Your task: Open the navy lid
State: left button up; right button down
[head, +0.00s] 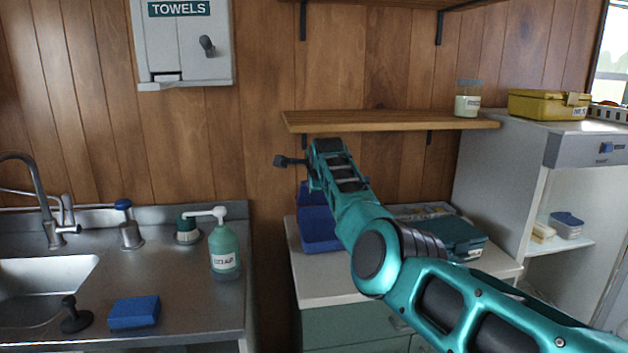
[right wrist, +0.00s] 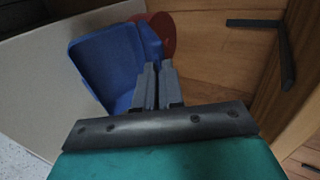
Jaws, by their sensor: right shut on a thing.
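A blue container with a navy lid stands on the pale counter in the head view, partly hidden behind my right arm. Its blue body (head: 318,234) shows to the left of the arm. In the right wrist view the blue body (right wrist: 103,66) is at upper left, and the navy lid (right wrist: 149,42) appears as a raised narrow piece along its right side. My right gripper (right wrist: 157,68) is shut on the lid's edge; the exact contact is hard to see. In the head view its fingertips are hidden. My left gripper is not in view.
A wooden shelf (head: 390,121) is just above and behind my right arm. A teal box (head: 452,238) sits right of the arm on the counter. A soap bottle (head: 224,249) and blue sponge (head: 134,312) are by the sink. A dark red round thing (right wrist: 163,33) is behind the lid.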

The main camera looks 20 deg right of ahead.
jog(key=shift+r, duration=0.1)
dwell(0.4)
jog(key=c, duration=1.3)
grip_release()
jog(key=v, duration=1.2)
jog(key=shift+s+a+r+b, duration=0.2)
jog(key=shift+s+b, duration=0.1)
jog(key=shift+s, duration=0.05)
jog(key=shift+f, duration=0.15)
